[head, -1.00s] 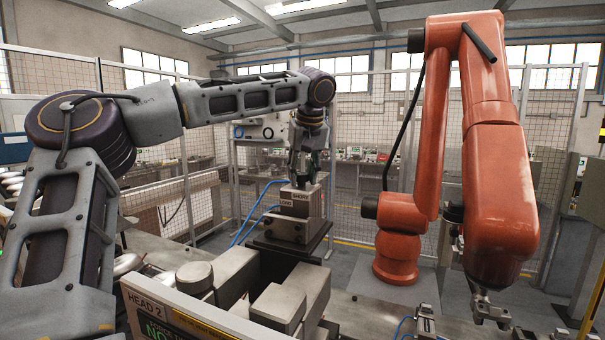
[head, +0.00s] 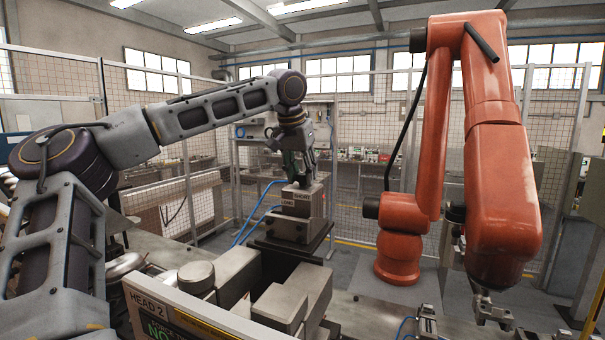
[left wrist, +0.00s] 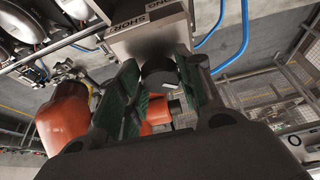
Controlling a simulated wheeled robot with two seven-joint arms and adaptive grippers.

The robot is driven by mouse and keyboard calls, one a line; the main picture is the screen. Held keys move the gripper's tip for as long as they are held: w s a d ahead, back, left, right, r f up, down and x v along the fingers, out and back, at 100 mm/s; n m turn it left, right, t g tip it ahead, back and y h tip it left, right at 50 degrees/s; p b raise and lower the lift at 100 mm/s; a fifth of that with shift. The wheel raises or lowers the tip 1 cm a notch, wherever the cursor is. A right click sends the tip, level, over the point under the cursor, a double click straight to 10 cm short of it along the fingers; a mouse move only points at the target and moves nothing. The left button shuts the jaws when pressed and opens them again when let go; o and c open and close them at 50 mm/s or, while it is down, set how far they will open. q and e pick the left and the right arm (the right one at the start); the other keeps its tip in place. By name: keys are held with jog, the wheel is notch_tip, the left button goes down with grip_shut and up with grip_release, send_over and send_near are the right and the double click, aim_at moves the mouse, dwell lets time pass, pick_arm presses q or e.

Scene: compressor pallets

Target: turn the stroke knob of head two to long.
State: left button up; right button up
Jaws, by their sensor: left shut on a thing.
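The stroke knob (left wrist: 157,73) shows in the left wrist view as a dark round disc with a short white mark on its rim. It sits on a grey metal block (head: 296,228), whose front plate reads LONG on the left and SHORT on the right in the head view. My left gripper (head: 303,183) is at the top of this block, with its green-padded fingers (left wrist: 160,88) on either side of the knob, shut on it. In the head view the fingers mostly hide the knob. Which label the white mark faces, I cannot tell. My right gripper is out of view.
A HEAD 2 sign panel (head: 165,315) and grey metal blocks (head: 285,305) stand in the foreground. Blue hoses (head: 255,215) run left of the knob block. A large orange robot arm (head: 490,170) stands to the right. Mesh fencing (head: 345,130) lies behind.

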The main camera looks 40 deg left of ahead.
pick_arm(q)
jog(key=shift+m+h, duration=0.4)
jog(key=shift+m, duration=0.7)
jog(key=o, duration=1)
jog(key=shift+o, duration=0.2)
jog(key=shift+a, duration=0.1)
jog(key=shift+r, duration=0.15)
jog(key=v, duration=1.1)
jog(key=shift+s+r, duration=0.25)
jog(key=shift+s, duration=0.15)
